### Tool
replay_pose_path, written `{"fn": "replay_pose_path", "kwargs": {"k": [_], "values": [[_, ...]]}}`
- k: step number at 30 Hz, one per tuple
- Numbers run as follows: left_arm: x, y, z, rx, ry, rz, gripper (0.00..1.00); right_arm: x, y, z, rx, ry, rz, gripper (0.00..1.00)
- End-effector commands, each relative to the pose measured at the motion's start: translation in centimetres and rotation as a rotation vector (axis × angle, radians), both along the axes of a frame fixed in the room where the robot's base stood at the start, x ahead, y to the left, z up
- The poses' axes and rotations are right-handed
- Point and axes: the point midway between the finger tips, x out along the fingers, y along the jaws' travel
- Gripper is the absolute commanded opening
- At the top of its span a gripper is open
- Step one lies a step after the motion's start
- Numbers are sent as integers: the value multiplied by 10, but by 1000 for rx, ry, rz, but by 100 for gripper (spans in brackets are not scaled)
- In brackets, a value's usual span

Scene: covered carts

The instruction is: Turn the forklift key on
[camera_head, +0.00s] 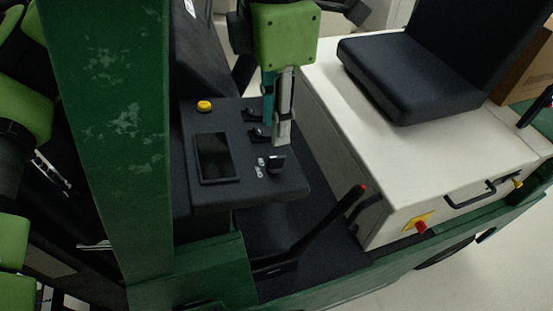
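The forklift's dark control console (225,198) is in the middle left of the head view. A small black upright piece (277,164) near its right edge looks like the key, with small pale marks or tags beside it. Whether it is turned cannot be told. My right gripper is not in view.
The console also carries a dark screen (215,158), a yellow button (204,105) and black levers (254,113). A green post (105,130) stands left. A black lever with a red tip (325,220) rises below right. A black seat (410,78) sits on the white body (350,165).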

Motion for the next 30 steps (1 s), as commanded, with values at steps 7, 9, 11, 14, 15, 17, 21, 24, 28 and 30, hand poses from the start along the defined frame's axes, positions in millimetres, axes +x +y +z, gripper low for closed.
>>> {"fn": "replay_pose_path", "kwargs": {"k": [7,9,11,14,15,17,21,24,28,30], "values": [[0,0,-56,1,1,1,22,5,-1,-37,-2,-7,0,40],[0,0,-65,1,1,1,22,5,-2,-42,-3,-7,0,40],[0,0,-70,0,1,1,22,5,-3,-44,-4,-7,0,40],[0,0,-73,-1,0,1,22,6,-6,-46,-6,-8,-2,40],[0,0,-74,-1,0,1,22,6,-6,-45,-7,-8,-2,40],[0,0,-73,-1,0,1,22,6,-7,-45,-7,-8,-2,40],[0,0,-73,-1,0,1,22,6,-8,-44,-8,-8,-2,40],[0,0,-73,-1,0,1,0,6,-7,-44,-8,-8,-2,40],[0,0,-73,-1,0,1,0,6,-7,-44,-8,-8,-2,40],[0,0,-73,-1,0,0,0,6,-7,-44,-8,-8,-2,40]]}}
